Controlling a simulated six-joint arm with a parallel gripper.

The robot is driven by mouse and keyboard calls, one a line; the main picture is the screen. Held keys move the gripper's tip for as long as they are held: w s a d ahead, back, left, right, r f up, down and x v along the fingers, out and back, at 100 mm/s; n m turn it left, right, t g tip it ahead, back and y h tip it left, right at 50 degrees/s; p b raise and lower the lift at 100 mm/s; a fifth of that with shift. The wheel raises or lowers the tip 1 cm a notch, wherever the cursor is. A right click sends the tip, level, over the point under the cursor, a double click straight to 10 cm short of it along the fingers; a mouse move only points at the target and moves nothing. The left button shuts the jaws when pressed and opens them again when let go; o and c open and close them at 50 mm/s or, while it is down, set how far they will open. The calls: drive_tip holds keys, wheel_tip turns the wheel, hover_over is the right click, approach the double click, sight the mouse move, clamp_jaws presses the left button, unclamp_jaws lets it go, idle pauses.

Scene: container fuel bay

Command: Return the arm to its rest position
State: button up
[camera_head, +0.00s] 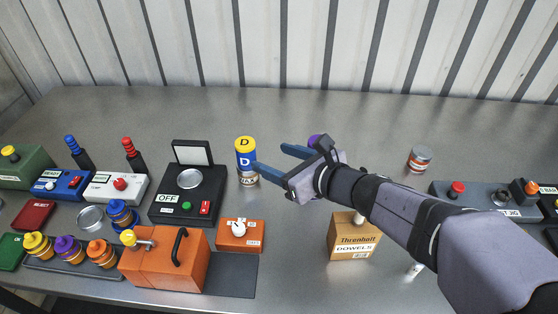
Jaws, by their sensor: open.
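My gripper (271,161) is open above the middle of the metal table, its two blue fingers pointing left. My arm reaches in from the lower right. The letter D shows on the top and on the blue part. I cannot tell whether the finger touches the stack. Nothing shows between the fingers. A purple round thing (314,140) is partly hidden behind my gripper.
A cardboard dowels box (353,240) stands under my forearm. A can (419,158) and a grey button panel (478,199) are to the right. An orange box with a handle (165,262), a black OFF device (187,195) and several jars crowd the left. The table's back is clear.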

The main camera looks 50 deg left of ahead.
drive_tip(key=shift+d+r, duration=0.1)
drive_tip(key=shift+d, duration=0.25)
idle(0.3)
drive_tip(key=s+d+f+n+g+h+p, duration=0.1)
drive_tip(key=d+f+n+h+p, duration=0.15)
drive_tip(key=d+n, duration=0.5)
drive_tip(key=s+d+f+n+h+p, duration=0.2)
drive_tip(key=d+n+h, duration=0.15)
drive_tip(key=d, duration=0.65)
drive_tip(key=s+d+f+n+g+h+p, duration=0.1)
drive_tip(key=d+f+n+h+p, duration=0.1)
drive_tip(key=d+n, duration=0.5)
drive_tip(key=w+d+f, duration=0.1)
drive_tip(key=d, duration=0.3)
drive_tip(key=w+d+f+t+h+b, duration=0.1)
drive_tip(key=d+f, duration=0.1)
drive_tip(key=d, duration=0.2)
drive_tip(key=w+d+f+m+h+b, duration=0.1)
drive_tip(key=w+d, duration=0.1)
drive_tip(key=d, duration=0.2)
drive_tip(key=shift+w+d+f+t, duration=0.1)
drive_tip(key=shift+d+f+t, duration=0.05)
drive_tip(key=shift+d+t, duration=0.15)
drive_tip(key=d+f+n+h+b, duration=0.1)
drive_tip(key=d+f+h, duration=0.2)
drive_tip(key=d, duration=1.3)
drive_tip(key=shift+f+h+b, duration=0.2)
drive_tip(key=shift+h+b, duration=0.1)
drive_tip(key=shift+b, duration=0.1)
drive_tip(key=shift+d, duration=0.1)
